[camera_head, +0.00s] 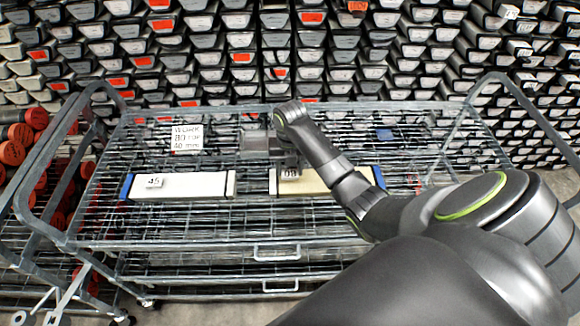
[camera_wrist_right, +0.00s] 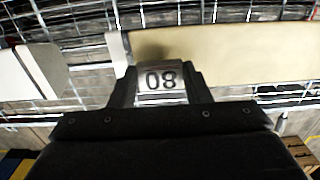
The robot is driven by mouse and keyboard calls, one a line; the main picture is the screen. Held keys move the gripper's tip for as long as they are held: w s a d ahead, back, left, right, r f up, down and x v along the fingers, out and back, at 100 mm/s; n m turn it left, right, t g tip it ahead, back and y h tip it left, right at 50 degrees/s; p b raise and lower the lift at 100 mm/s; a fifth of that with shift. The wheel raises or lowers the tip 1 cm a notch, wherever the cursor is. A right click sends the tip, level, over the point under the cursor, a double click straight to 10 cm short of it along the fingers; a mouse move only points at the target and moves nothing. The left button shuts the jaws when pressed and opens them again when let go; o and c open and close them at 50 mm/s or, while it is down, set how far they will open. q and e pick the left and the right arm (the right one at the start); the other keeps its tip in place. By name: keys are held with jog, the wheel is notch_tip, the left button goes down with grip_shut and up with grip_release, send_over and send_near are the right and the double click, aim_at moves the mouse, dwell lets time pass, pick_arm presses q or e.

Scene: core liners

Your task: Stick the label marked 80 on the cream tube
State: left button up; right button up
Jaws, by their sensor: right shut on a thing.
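The cream tube (camera_head: 338,181) lies on the wire trolley shelf, right of centre, with a pale band at its left end and a blue right end. In the right wrist view the cream tube (camera_wrist_right: 225,52) runs across the top. My right gripper (camera_head: 288,165) is at its left part, shut on the small white label marked 80 (camera_wrist_right: 161,80), whose digits appear upside down. The label also shows in the head view (camera_head: 289,174). A shadow falls on the tube beside the label; I cannot tell whether they touch. My left gripper is out of view.
A white tube (camera_head: 195,186) with a label marked 45 (camera_head: 154,182) lies to the left on the same shelf. A written card (camera_head: 187,138) and a grey block (camera_head: 254,143) are behind. The trolley's raised rails (camera_head: 42,165) stand at both sides.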

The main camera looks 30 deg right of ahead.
jog(key=shift+f+b, duration=0.55)
jog(key=shift+f, duration=0.55)
dwell(0.4)
jog(key=o, duration=1.7)
jog(key=shift+o, duration=0.2)
jog(key=shift+r, duration=0.1)
jog(key=shift+r+p, duration=3.45)
jog(key=shift+p, duration=0.45)
jog(key=shift+f, duration=0.1)
